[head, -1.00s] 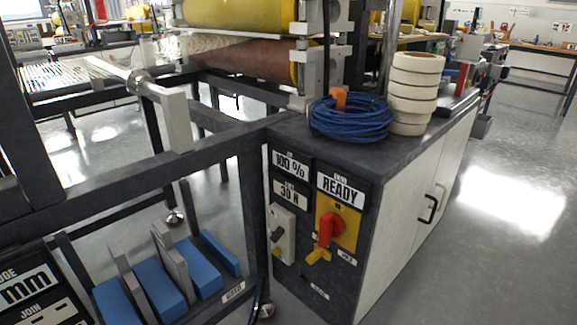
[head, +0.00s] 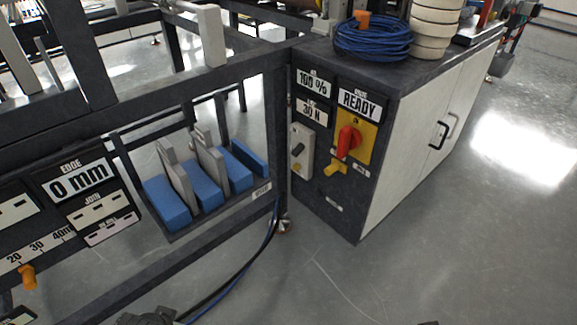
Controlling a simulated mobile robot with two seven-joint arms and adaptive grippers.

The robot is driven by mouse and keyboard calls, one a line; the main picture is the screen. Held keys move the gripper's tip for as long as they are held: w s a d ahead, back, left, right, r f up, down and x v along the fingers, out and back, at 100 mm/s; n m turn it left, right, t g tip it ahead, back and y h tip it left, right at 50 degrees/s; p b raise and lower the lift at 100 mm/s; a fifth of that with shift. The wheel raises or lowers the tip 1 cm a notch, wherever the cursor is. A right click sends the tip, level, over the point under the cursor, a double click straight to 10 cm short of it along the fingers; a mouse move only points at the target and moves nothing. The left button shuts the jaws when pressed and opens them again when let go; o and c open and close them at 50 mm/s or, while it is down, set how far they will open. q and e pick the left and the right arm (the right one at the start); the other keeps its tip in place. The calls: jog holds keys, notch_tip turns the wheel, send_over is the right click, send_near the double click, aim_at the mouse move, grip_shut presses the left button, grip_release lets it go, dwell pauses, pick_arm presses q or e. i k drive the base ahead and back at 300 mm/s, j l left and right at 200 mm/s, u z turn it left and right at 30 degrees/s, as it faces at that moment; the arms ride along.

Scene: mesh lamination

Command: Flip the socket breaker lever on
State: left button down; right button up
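A pale grey switch box (head: 307,143) with a short dark lever (head: 298,150) is on the dark front panel of the cabinet. The lever is slanted; I cannot tell whether it is on or off, or read a label tying it to the socket. Right of it, a red rotary handle (head: 347,141) sits on a yellow plate (head: 368,138), with a yellow piece (head: 335,169) below. Neither gripper can be made out. A dark shape (head: 148,317) is cut off at the bottom edge, and I cannot tell what it is.
The cabinet (head: 405,150) carries a coil of blue cable (head: 372,40) and stacked white rolls (head: 433,30). Left of it, a dark frame (head: 200,85) holds a rack of blue blocks (head: 165,205). Cables (head: 252,262) run along the floor. Floor right of the cabinet is clear.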

aim_at(301, 147)
jog(key=k+j, duration=0.15)
jog(key=k, duration=0.3)
jog(key=i+l, duration=0.5)
jog(key=i+l+z, duration=0.1)
jog(key=i+l, duration=0.4)
jog(key=i, duration=0.2)
